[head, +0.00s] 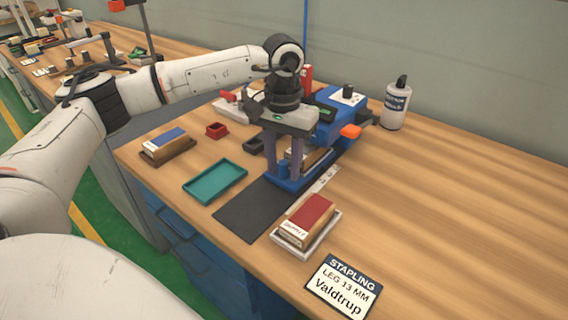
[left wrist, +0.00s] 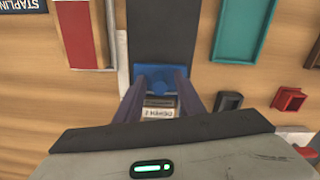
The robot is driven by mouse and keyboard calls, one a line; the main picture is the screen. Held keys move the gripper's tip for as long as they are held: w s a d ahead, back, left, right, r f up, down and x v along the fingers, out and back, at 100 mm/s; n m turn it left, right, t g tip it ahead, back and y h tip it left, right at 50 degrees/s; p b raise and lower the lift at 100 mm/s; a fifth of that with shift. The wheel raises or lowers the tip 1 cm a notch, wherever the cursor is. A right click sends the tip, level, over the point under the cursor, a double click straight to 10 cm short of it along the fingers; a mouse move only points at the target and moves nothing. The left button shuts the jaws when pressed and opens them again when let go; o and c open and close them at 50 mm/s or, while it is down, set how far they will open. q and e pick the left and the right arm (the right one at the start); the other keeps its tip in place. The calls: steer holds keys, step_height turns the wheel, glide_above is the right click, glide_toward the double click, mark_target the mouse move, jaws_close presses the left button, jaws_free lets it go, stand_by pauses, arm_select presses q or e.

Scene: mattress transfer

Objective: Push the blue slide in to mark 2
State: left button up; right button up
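A labelled block (left wrist: 160,108) sits behind the knob. My right gripper is not in view.
A dark mat (head: 250,212) lies in front of the slide. A teal tray (head: 215,182) and a blue-topped block (head: 167,143) are left. A red-topped block (head: 308,216) on a pale tray and a stapling sign (head: 344,286) are in front. The right bench is clear beyond a bottle (head: 395,108).

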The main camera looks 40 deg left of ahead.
arm_select(q)
step_height(320, 180, up, 10)
steer(key=shift+r+p, duration=0.2)
steer(key=shift+p, duration=0.1)
stand_by(0.3)
stand_by(0.4)
